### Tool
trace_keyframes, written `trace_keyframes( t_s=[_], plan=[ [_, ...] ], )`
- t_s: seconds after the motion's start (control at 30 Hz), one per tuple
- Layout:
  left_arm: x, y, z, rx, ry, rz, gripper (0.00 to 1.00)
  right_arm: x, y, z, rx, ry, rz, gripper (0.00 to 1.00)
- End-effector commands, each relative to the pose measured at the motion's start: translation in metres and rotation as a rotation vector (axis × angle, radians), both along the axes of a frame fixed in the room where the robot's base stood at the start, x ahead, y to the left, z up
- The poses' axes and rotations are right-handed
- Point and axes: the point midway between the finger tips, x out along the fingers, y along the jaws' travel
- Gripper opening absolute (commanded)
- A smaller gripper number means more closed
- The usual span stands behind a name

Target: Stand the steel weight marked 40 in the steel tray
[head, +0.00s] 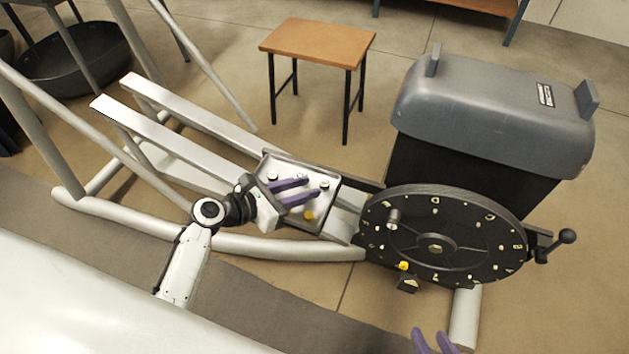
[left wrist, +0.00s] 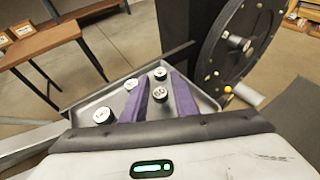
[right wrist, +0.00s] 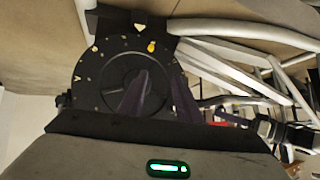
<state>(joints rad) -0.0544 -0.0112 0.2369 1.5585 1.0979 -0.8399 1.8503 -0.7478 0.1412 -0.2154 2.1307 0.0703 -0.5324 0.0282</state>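The steel tray (head: 280,158) sits on the machine frame, beside the wheel. Several small dark cylindrical weights with white marked tops stand in the tray (left wrist: 205,103). One weight (left wrist: 160,95) shows between the purple fingers of my left gripper (left wrist: 160,90); its mark is too small to read surely. Other weights (left wrist: 102,115), (left wrist: 130,85) and (left wrist: 160,74) stand around it. In the head view my left gripper (head: 301,193) is over the tray, with its fingers apart. My right gripper (head: 433,342) is open at the bottom edge, away from the tray.
A large dark wheel (head: 440,247) with a crank handle stands right of the tray. A grey-lidded bin (head: 495,110) and a small wooden stool (head: 318,42) stand behind. White rails (head: 175,150) run to the left.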

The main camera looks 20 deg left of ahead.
Motion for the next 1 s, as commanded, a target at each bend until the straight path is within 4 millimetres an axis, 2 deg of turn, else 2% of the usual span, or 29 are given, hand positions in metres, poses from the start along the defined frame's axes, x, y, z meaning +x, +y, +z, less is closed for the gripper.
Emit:
trace_keyframes(
  t_s=[0.03,0.2,0.4,1.0],
  plan=[
    [-0.011,0.007,0.007,0.004,0.004,0.001,0.27,-0.001,-0.001,0.005,-0.006,0.003,0.003,0.31],
    [-0.038,0.024,0.021,0.002,0.002,0.0,0.27,0.0,-0.002,0.008,-0.02,0.009,0.009,0.31],
    [-0.056,0.036,0.029,0.001,0.0,0.0,0.27,0.005,-0.004,0.01,-0.028,0.003,0.013,0.31],
    [-0.06,0.038,0.03,0.0,0.0,-0.001,0.27,0.005,-0.005,0.009,-0.031,0.005,0.014,0.31]
  ],
)
